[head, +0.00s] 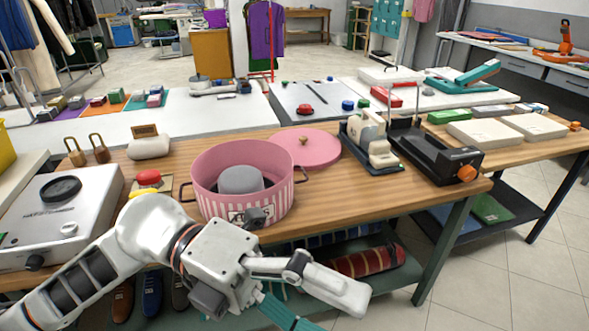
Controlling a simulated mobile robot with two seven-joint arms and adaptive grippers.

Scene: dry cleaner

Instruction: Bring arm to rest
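My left arm comes in from the lower left, and its white and grey gripper end (300,275) is in front of the wooden table's near edge, below the pink pot. The striped pink pot (278,201) stands open on the wooden table (345,205) with a grey rounded thing (240,180) inside. My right gripper is not in view.
A pink lid (308,150) lies behind the pot. A silver appliance (75,205) stands left, with a black machine (430,150) and cream device (372,138) right. A red button (148,177) is beside the pot. A lower shelf holds shoes and a red striped roll (365,262). Floor at right is clear.

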